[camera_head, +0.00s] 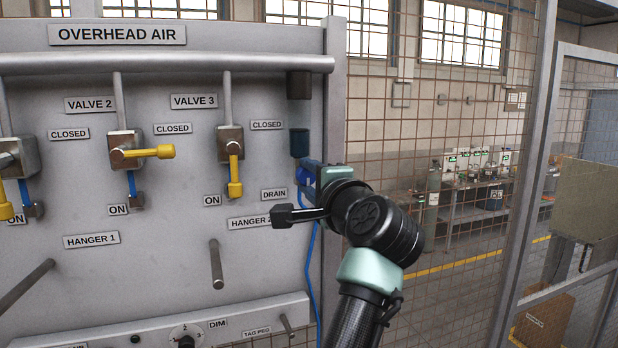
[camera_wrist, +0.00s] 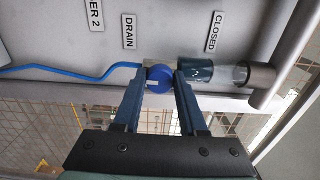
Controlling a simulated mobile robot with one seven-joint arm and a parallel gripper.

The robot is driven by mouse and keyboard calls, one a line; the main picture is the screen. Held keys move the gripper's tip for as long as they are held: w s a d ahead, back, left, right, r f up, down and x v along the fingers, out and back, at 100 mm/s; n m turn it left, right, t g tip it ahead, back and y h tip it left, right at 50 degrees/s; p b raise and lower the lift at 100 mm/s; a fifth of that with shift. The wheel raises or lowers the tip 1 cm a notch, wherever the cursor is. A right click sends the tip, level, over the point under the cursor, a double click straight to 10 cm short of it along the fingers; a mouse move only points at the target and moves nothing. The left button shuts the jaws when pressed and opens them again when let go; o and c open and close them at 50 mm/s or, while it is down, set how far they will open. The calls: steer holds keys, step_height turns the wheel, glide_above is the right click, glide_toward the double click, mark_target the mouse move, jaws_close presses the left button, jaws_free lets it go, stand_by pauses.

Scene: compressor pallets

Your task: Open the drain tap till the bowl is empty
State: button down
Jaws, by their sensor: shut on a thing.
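The drain tap is a round blue knob (camera_head: 301,175) under the bowl, by the DRAIN label; it also shows in the wrist view (camera_wrist: 158,80). My gripper (camera_wrist: 159,74) is shut on the knob, one finger on each side. In the head view my gripper (camera_head: 308,175) reaches the knob from the right and partly hides it. The bowl (camera_head: 299,143) hangs above the tap under a brown head. Its lower part holds dark blue-green liquid (camera_wrist: 198,70); the part nearer the head looks clear (camera_wrist: 235,73).
A thin blue hose (camera_head: 312,265) runs down from the tap. Valve 3's yellow handle (camera_head: 235,175) points down; valve 2's yellow handle (camera_head: 152,152) points right. A grey peg (camera_head: 216,264) sticks out below. Wire mesh fencing (camera_head: 450,110) stands right of the panel.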

steer(key=shift+c, duration=2.2)
jaws_free()
steer(key=b+v, duration=0.7)
steer(key=v, duration=0.6)
steer(key=shift+b, duration=0.35)
